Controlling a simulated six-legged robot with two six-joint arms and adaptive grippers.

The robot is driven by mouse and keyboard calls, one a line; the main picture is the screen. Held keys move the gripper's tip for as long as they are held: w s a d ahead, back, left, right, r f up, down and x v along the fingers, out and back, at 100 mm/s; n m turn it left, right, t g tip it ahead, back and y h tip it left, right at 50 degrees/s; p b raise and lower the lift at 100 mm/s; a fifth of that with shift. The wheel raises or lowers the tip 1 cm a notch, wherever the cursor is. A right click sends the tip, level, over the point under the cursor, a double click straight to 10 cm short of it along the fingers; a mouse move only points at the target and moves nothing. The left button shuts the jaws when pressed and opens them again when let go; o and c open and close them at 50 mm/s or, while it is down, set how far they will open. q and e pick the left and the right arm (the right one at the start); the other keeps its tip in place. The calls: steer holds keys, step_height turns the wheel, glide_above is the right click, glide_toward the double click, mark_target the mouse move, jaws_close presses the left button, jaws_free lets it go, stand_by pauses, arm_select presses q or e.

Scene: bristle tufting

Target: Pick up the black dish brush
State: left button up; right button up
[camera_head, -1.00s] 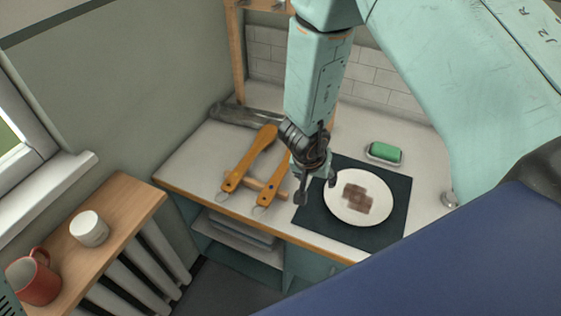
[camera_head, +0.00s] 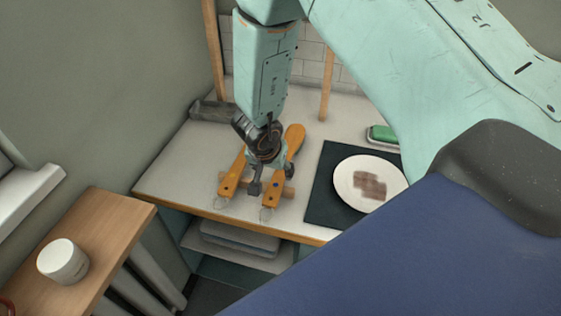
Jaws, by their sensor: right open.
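Two dish brushes with orange handles lie side by side on the white counter, handle ends at the front edge. The handles rest across a small wooden bar (camera_head: 288,192). My right gripper (camera_head: 272,180) is open and points down over the handles, mostly over the right one, hiding part of both. I cannot tell whether it touches them. My left gripper is not in view.
A white plate (camera_head: 345,184) with a brown smear sits on a dark mat (camera_head: 321,207) at right. A green sponge (camera_head: 384,132) lies behind it. A grey cylindrical object (camera_head: 212,111) lies at the back left. A white cup (camera_head: 63,261) stands on a wooden shelf (camera_head: 112,213).

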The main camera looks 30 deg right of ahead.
mark_target(278, 177)
steer(key=shift+s+d+f, duration=0.2)
steer(key=shift+d+f, duration=0.2)
steer(key=shift+f, duration=0.35)
steer(key=x, duration=0.1)
steer(key=b+x, duration=0.1)
steer(key=x, duration=0.3)
steer(key=shift+w+d+b, duration=0.1)
steer(key=shift+w+b, duration=0.25)
steer(key=shift+b, duration=0.05)
steer(key=shift+f, duration=0.3)
steer(key=shift+d, duration=0.15)
steer(key=shift+s, duration=0.15)
steer(key=shift+w+f, duration=0.1)
steer(key=shift+w, duration=0.15)
steer(key=c, duration=0.3)
steer(key=shift+s, duration=0.2)
steer(key=c, duration=0.6)
steer(key=shift+w, duration=0.15)
jaws_close()
